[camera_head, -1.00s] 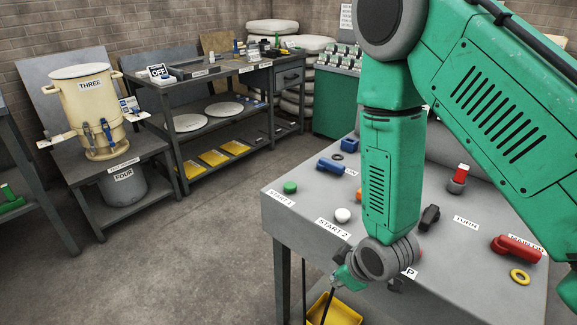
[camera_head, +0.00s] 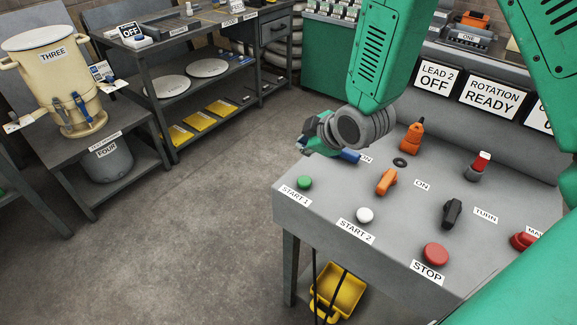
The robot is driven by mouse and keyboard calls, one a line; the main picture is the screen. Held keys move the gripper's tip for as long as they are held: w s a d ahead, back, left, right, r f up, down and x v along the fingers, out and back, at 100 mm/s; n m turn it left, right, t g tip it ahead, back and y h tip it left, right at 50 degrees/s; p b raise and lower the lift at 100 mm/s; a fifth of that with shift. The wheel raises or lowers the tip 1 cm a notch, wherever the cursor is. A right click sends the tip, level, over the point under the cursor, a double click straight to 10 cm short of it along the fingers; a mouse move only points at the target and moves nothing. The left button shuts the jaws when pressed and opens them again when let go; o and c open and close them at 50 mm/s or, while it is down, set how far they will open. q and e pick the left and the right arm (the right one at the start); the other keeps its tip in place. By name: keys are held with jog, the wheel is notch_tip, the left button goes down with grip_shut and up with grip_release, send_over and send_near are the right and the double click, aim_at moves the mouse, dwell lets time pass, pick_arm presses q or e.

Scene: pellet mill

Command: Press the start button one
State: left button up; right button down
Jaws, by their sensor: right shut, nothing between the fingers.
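The green start button one (camera_head: 305,182) sits at the left corner of the grey control panel (camera_head: 330,205), behind a label reading START 1 (camera_head: 295,195). It is fully visible. My right gripper (camera_head: 307,147) is small and partly hidden by its wrist, above the panel's left edge and a little behind the green button in the picture. It is shut and empty, apart from the button. Its wrist partly covers a blue switch (camera_head: 349,156). My left gripper is not in view.
A white START 2 button (camera_head: 364,215), a red STOP button (camera_head: 436,253), orange knobs (camera_head: 386,181) and a black switch (camera_head: 452,213) share the panel. Signs stand behind. A yellow bucket (camera_head: 338,293) is below. Open floor lies to the left.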

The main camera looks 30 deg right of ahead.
aim_at(305, 180)
jog(key=f+b, duration=0.4)
jog(key=f, duration=0.1)
jog(key=f+b, duration=0.2)
jog(key=shift+s+d+f+b, duration=0.15)
jog(key=shift+s+b, duration=0.15)
jog(key=shift+s, duration=0.1)
jog(key=shift+d+f+b, duration=0.15)
jog(key=shift+f+b, duration=0.25)
jog(key=shift+f, duration=0.25)
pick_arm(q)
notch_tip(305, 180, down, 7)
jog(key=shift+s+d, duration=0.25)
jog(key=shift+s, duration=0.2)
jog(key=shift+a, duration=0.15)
pick_arm(e)
jog(key=shift+r, duration=0.1)
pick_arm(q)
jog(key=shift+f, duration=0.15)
pick_arm(e)
jog(key=shift+f, duration=0.35)
